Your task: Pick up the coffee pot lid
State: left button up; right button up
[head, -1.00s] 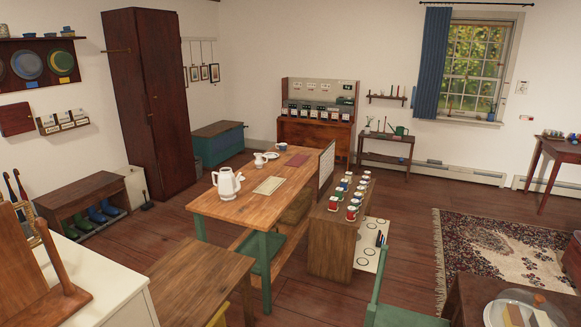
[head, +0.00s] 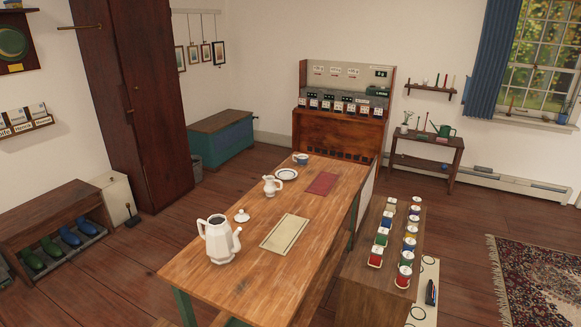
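A white faceted coffee pot (head: 219,241) stands upright near the left edge of the wooden table (head: 262,270), its top open and dark inside, spout to the right. A small white lid with a knob (head: 242,216) lies on the table just behind and right of the pot, apart from it. A white creamer jug (head: 272,186) stands farther back. Neither of my grippers shows in the head view.
A cream mat (head: 285,232), a red mat (head: 322,183), a saucer (head: 286,175) and a blue-and-white cup (head: 301,159) are on the table. A low wooden unit with several coloured jars (head: 381,237) stands close to its right. Floor (head: 130,260) is clear to the left.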

aim_at(241, 217)
jog(key=i+l+z, duration=0.1)
jog(key=i+z, duration=0.25)
jog(key=i, duration=0.25)
jog(key=i+j+z, duration=0.1)
jog(key=i+z, duration=0.25)
jog(key=i, duration=0.25)
jog(key=i+u, duration=0.4)
jog(key=i+l+u, duration=0.2)
jog(key=u, duration=0.15)
